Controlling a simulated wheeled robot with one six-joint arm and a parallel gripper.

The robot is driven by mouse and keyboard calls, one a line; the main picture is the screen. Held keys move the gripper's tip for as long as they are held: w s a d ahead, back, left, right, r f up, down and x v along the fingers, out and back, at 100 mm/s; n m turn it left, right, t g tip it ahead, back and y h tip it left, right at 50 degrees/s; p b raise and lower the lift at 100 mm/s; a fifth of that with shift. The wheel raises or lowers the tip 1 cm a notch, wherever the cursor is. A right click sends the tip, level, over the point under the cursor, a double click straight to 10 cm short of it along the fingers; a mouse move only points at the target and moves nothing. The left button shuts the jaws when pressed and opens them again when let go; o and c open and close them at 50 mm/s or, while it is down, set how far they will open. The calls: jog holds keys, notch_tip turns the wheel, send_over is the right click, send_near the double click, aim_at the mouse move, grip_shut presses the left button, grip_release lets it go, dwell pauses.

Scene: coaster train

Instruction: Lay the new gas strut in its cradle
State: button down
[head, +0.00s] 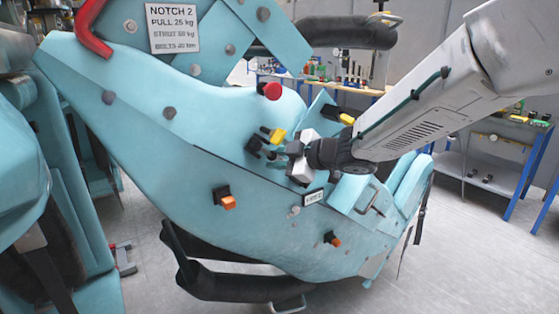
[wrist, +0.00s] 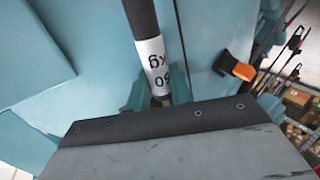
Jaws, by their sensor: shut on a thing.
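My gripper (head: 284,153) is in front of the teal train car's side in the head view. The strut runs up from the fingers and out of the top of the wrist view. In the head view my gripper largely hides the strut. I cannot pick out the cradle for certain, nor tell whether the strut touches the car.
The teal car (head: 150,150) has a sign (head: 173,28), a red knob (head: 271,90), a yellow clip (head: 275,134) and orange latches (head: 228,202) jutting out. One orange latch also shows in the wrist view (wrist: 236,67). Workbenches stand behind. Grey floor (head: 455,240) at right is clear.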

jog(key=shift+w+a, duration=0.15)
jog(key=shift+w, duration=0.05)
jog(key=c, duration=1.2)
grip_release()
jog(key=shift+r, duration=0.15)
jog(key=shift+w+r, duration=0.1)
jog(key=shift+c, duration=0.2)
